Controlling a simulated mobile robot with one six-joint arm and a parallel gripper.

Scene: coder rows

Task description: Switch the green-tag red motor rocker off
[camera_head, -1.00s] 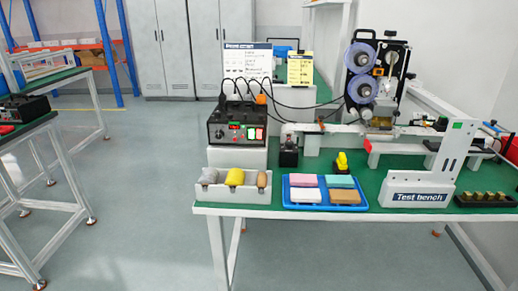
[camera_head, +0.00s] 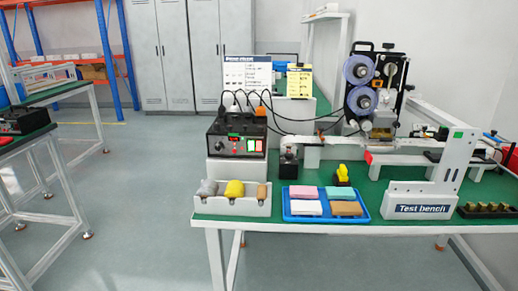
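A black control box (camera_head: 237,146) stands on a light block at the left end of the green-topped bench. Its front has a knob at the left, small red marks in the middle, and a red and green rocker area (camera_head: 254,145) at the right. A small green tag (camera_head: 233,135) shows near the top of its front. The rocker's position is too small to tell. Another black box (camera_head: 20,120) sits on the left table, partly cut off, and its front controls are not clear. My gripper is not in view.
A white bin of rolls (camera_head: 232,208) and a blue tray of coloured blocks (camera_head: 325,216) lie in front of the box. Cables rise behind it. A reel machine (camera_head: 374,88) and a "Test bench" bracket (camera_head: 420,211) stand right. The floor (camera_head: 140,210) between tables is clear.

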